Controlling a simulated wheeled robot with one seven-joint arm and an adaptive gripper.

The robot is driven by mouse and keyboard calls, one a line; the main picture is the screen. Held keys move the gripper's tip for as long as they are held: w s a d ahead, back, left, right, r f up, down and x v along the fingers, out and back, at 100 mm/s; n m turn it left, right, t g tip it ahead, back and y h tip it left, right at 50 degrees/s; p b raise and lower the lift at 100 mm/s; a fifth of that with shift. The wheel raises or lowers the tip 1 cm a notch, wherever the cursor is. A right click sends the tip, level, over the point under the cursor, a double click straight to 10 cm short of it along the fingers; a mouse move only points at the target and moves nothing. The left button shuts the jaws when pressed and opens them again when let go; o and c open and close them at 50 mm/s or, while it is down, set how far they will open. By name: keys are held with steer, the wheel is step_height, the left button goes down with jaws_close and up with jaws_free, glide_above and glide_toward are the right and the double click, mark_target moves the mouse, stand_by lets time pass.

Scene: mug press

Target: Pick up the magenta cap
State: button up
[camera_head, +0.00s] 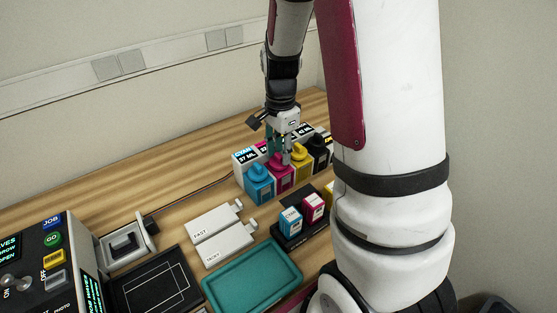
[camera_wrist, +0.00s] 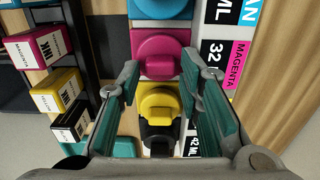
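The magenta cap (camera_wrist: 156,53) is a round knob on top of the magenta ink bottle (camera_head: 281,181). In the wrist view it lies ahead of and between my two fingertips. The gap between fingers and cap in height is hard to judge. My gripper (camera_head: 279,151) is above the bottle row in the head view and hides part of the magenta cap there. In the wrist view my gripper (camera_wrist: 161,69) is open, its teal pads apart with nothing held between them.
The cyan bottle (camera_head: 259,185) stands beside the magenta one on one side, the yellow bottle (camera_head: 300,158) and black bottle (camera_head: 318,151) on the other. Labelled boxes (camera_head: 243,158) stand close behind. Small cartridges (camera_head: 291,219) sit in front, near a teal tray (camera_head: 252,278).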

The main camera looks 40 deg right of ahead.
steer(key=c, duration=0.4)
steer(key=shift+c, duration=0.2)
steer(key=shift+r, duration=0.1)
